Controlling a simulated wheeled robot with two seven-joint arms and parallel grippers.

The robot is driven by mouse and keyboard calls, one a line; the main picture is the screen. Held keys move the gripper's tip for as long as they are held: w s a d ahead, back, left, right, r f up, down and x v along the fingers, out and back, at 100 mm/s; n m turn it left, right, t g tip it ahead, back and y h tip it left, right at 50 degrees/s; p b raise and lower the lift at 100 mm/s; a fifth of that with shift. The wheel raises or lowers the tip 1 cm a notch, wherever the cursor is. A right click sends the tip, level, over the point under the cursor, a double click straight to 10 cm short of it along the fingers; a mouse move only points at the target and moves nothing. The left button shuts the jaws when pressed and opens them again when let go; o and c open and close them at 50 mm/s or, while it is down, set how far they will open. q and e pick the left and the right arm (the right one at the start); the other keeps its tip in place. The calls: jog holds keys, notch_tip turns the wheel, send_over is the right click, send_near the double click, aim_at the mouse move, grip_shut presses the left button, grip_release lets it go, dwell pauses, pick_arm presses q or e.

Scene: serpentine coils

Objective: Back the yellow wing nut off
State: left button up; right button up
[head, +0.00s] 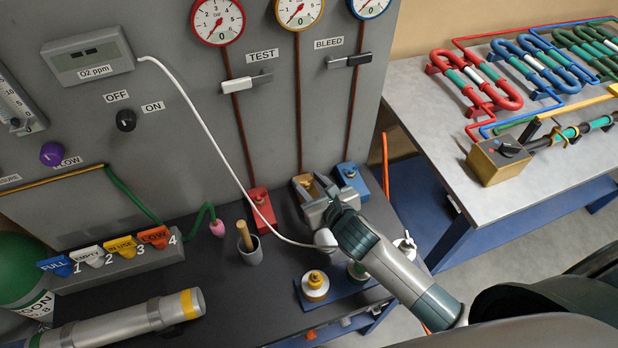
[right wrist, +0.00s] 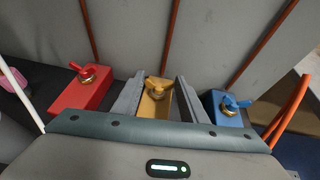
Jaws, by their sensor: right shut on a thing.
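The yellow wing nut (right wrist: 158,86) sits on a yellow block (right wrist: 154,107) at the foot of the middle brown pipe. My right gripper (right wrist: 160,80) has one finger on each side of the wing nut and is shut on it. In the head view, my right gripper (head: 318,193) reaches in from the lower right to the yellow block (head: 303,181), and its fingers hide most of the nut. How far the nut is turned cannot be told. My left gripper is not in view.
A red block (head: 262,207) with a wing nut stands left of the yellow one, a blue block (head: 352,182) close on the right. A white cable (head: 205,125) hangs down to the bench near my gripper. A cup (head: 249,250) and a blue tray (head: 340,295) stand nearby.

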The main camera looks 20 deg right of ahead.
jog(key=shift+w+d+r+n+g+y+p, duration=0.15)
jog(key=shift+n+y+p, duration=0.45)
jog(key=shift+p, duration=0.35)
jog(key=shift+s+d+n+g+y+p, duration=0.1)
jog(key=shift+n+g+y+p, duration=0.1)
jog(key=shift+n+y+p, duration=0.55)
jog(key=shift+w+d+r+n+g+y+p, duration=0.15)
jog(key=shift+n+y+p, duration=0.25)
jog(key=shift+p, duration=0.7)
jog(key=shift+d+f+n+g+y+p, duration=0.1)
jog(key=shift+n+g+y+p, duration=0.3)
jog(key=shift+n+y+p, duration=0.35)
jog(key=shift+w+d+n+g+y+p, duration=0.1)
jog(key=shift+n+g+y+p, duration=0.2)
jog(key=shift+n+g+y, duration=0.4)
jog(key=shift+w+d+f+n+g+y, duration=0.1)
jog(key=shift+f+n+g+y, duration=0.15)
jog(key=shift+n+g+y, duration=0.45)
jog(key=shift+w+d+f+n+g+y+b, duration=0.1)
jog(key=shift+f+n+g+y+b, duration=0.05)
jog(key=shift+n+g+y+b, duration=0.75)
jog(key=n+g+y+b, duration=0.1)
jog(key=n+g+b, duration=0.1)
jog(key=shift+w+f+n, duration=0.1)
jog(key=shift+f+n, duration=0.05)
jog(key=shift+n, duration=0.15)
jog(key=shift+r+n+g+y+b, duration=0.2)
jog(key=shift+n+g+y+b, duration=0.2)
jog(key=shift+n+g+b, duration=0.85)
